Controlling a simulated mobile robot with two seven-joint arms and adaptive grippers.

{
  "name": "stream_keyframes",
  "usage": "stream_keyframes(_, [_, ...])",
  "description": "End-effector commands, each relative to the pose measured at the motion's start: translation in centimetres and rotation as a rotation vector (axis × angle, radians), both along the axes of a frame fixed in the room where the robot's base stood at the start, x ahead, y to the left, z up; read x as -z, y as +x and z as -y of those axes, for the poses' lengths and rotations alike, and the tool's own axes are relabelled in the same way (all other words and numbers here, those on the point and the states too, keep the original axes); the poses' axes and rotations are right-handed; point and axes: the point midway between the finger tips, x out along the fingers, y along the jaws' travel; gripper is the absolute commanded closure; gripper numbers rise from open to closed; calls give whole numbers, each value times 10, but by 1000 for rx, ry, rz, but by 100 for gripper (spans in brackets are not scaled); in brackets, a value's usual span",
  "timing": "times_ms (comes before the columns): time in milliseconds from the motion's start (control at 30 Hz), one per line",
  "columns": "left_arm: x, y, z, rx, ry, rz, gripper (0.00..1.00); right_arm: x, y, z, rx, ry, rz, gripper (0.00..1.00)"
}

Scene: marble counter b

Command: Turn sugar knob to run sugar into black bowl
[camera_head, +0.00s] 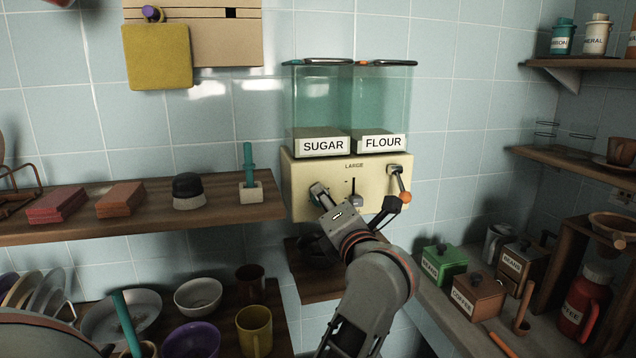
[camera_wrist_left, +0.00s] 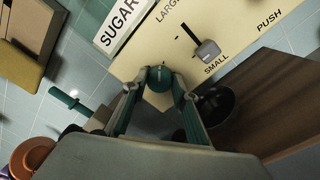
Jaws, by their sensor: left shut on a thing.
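The cream dispenser (camera_head: 350,172) hangs on the tiled wall, with clear bins labelled SUGAR (camera_head: 322,110) and FLOUR (camera_head: 385,105). My left gripper (camera_head: 319,192) is at the dispenser's left front, under the SUGAR label. In the left wrist view its fingers (camera_wrist_left: 160,84) are shut on the round teal sugar knob (camera_wrist_left: 159,74); in the head view the gripper mostly hides it. The black bowl (camera_head: 313,252) stands on a low shelf below the dispenser, partly behind my arm. It also shows in the left wrist view (camera_wrist_left: 217,104). Its inside is too dark to read. My right gripper is not in view.
A grey size slider (camera_wrist_left: 208,49) sits beside the sugar knob, near SMALL. The flour lever (camera_head: 400,183) with an orange tip is to the right. A wooden shelf (camera_head: 225,205) with blocks is on the left; a counter with labelled boxes (camera_head: 445,265) is on the right.

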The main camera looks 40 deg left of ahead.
Motion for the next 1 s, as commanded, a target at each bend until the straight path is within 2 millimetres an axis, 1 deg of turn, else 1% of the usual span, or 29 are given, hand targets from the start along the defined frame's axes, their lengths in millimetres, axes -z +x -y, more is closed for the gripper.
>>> stream_keyframes(33, [-8,-1,-1,-3,27,-36,94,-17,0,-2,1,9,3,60])
stream_keyframes(67, [-7,-1,-1,-2,45,-59,94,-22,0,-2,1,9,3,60])
stream_keyframes(200, [-5,-1,-1,-2,130,-162,94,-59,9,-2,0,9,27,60])
stream_keyframes(300, [-3,0,-1,-2,190,-235,94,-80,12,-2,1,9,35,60])
stream_keyframes(433, [0,-1,-1,-1,269,-328,94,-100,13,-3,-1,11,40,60])
stream_keyframes(500, [1,0,-1,-1,311,-377,94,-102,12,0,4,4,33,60])
stream_keyframes(533, [2,-1,-1,-1,329,-399,94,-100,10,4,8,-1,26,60])
stream_keyframes(600, [3,-1,-1,0,373,-448,94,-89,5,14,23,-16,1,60])
stream_keyframes(700, [4,-1,-1,-1,434,-518,94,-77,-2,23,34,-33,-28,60])
stream_keyframes(800, [5,-1,-2,-2,495,-590,94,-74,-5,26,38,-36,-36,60])
stream_keyframes(1000, [5,-1,-2,-1,613,-725,94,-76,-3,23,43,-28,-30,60])
